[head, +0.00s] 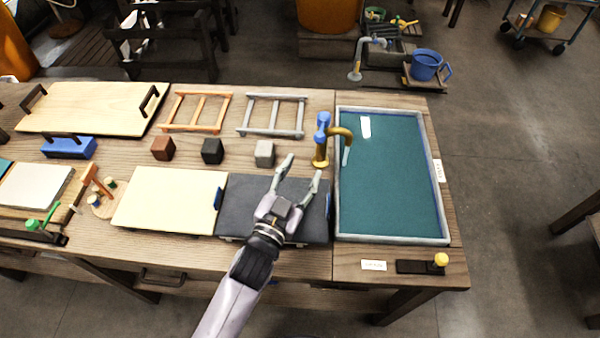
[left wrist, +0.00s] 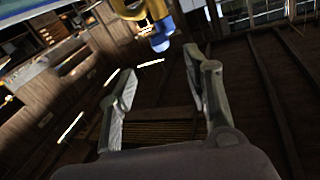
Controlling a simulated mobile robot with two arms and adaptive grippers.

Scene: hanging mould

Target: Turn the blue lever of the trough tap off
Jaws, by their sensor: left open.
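The trough tap (head: 320,158) is brass-yellow and stands at the left edge of the trough (head: 443,222). Its blue lever (head: 322,128) sits on top, and its spout curves right over the trough. A pale streak of water (head: 346,155) hangs below the spout. My left gripper (head: 302,168) is open and empty, just left of and in front of the tap, over the dark grey panel. In the left wrist view the blue lever (left wrist: 161,38) and part of the yellow tap (left wrist: 135,8) show just beyond the open fingers (left wrist: 160,64), apart from them.
Dark, brown and grey cubes (head: 264,153) stand left of the tap. Two small racks (head: 272,114) lie behind them. A cream panel (head: 168,200) and the dark grey panel (head: 250,206) lie in front. A yellow knob (head: 441,260) is at the front right.

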